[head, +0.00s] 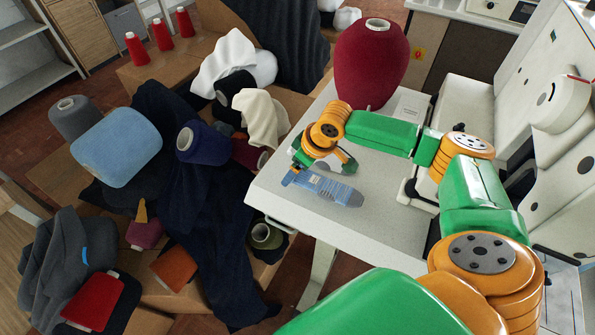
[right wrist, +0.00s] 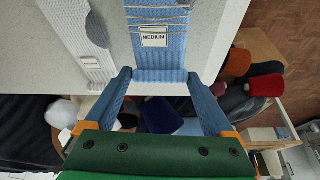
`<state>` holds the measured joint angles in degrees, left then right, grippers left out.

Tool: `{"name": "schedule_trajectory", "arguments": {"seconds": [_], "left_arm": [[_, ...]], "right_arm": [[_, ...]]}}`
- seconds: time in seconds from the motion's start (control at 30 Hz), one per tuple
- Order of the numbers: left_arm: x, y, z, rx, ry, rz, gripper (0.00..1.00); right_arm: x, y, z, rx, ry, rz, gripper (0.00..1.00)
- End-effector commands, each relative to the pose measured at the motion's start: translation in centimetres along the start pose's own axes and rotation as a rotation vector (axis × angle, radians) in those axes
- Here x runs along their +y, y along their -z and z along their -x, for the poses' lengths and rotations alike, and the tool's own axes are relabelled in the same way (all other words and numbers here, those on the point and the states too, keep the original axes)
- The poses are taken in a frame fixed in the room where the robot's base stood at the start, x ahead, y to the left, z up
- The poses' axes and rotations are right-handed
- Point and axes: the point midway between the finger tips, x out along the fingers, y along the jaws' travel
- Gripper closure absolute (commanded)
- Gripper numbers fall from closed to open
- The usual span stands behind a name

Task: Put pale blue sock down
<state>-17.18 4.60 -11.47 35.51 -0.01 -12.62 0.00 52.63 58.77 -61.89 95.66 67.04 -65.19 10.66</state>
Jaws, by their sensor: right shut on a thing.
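The pale blue sock (head: 332,190) is long and flat, with a paper band at its middle, near the left edge of the white table in the head view. In the right wrist view the sock (right wrist: 160,55) has a label reading MEDIUM. My right gripper (right wrist: 160,76) has its fingers on either side of the sock's near end and is shut on it. In the head view the right gripper (head: 297,177) is low over the table. I cannot tell whether the sock rests on the top or hangs just above it. My left gripper is not in view.
A grey-white sock (right wrist: 80,40) lies beside the pale blue one in the right wrist view. A dark red yarn cone (head: 371,62) stands at the table's back. White machines (head: 560,120) are at the right. Cloth and cones on brown boxes lie left of the table (head: 385,232).

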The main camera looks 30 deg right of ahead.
Motion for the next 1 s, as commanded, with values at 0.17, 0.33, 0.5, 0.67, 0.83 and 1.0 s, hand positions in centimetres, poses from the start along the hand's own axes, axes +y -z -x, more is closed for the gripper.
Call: {"name": "schedule_trajectory", "arguments": {"seconds": [0.17,0.33,0.5,0.67,0.83,1.0], "left_arm": [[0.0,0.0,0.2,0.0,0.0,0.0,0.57],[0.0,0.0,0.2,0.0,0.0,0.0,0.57],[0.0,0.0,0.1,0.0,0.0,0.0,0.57],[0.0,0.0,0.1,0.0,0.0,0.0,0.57],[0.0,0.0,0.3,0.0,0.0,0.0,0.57],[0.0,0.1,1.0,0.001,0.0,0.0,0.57]], "right_arm": [[0.0,-0.7,-1.5,-0.001,0.0,0.0,0.65],[0.0,-0.7,-1.5,0.0,0.0,0.0,0.65],[-0.1,-0.8,-1.8,0.001,0.0,0.0,0.01],[-0.1,-0.8,-1.8,0.0,0.001,0.0,0.0],[0.0,-0.6,-0.7,0.002,0.0,-0.001,0.0],[0.1,-0.5,4.1,0.005,-0.002,-0.001,0.0]]}}
